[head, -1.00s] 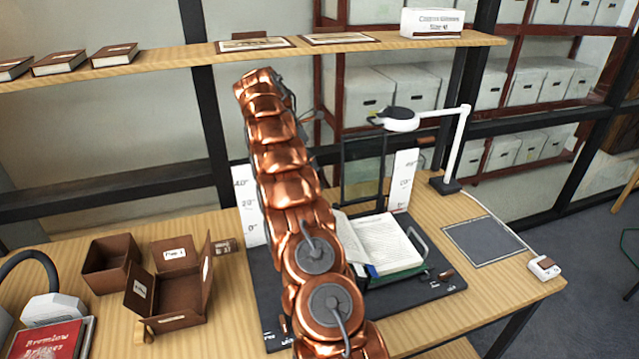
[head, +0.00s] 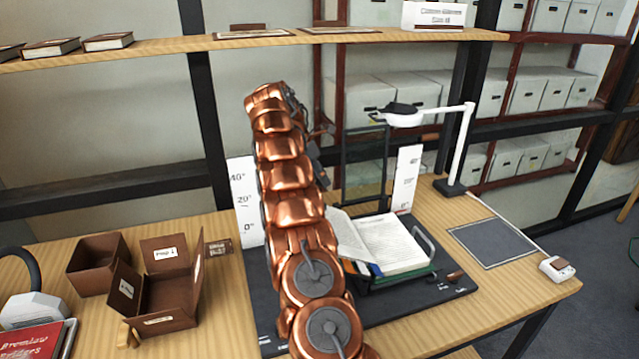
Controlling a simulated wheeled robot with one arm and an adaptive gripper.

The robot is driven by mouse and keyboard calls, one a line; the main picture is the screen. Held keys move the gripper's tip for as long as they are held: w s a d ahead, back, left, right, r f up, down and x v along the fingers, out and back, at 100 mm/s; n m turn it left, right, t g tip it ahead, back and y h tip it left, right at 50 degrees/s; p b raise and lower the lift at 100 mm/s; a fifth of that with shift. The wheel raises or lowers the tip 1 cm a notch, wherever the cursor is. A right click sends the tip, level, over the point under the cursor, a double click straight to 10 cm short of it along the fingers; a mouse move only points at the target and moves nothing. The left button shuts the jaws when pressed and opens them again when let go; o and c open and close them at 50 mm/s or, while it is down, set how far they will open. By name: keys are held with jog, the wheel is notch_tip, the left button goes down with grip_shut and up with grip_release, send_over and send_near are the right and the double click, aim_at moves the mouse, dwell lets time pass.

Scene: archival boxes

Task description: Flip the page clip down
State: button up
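An open book (head: 392,245) lies in a cradle on a dark base board (head: 440,291). Its left page stands tilted up; its right page lies nearly flat. A thin dark loop (head: 427,243) stands raised at the book's right edge and looks like the page clip. The book's left side is partly hidden behind my copper arm. My arm rises in front of the board and bends over at the top. Dark parts show behind its right side, perhaps of my gripper; its fingers cannot be made out. I see no contact with the book or the clip.
A white lamp (head: 459,150) and a dark upright frame (head: 362,165) stand behind the book. Angle cards (head: 404,178) flank it. A grey pad (head: 488,243) lies right. Brown boxes (head: 165,292) stand left. A shelf (head: 190,47) runs above.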

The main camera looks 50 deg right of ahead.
jog(key=shift+c, duration=0.3)
grip_shut()
jog(key=shift+w+a, duration=0.15)
jog(key=shift+a, duration=0.1)
jog(key=shift+d, duration=0.2)
jog(key=shift+a, duration=0.1)
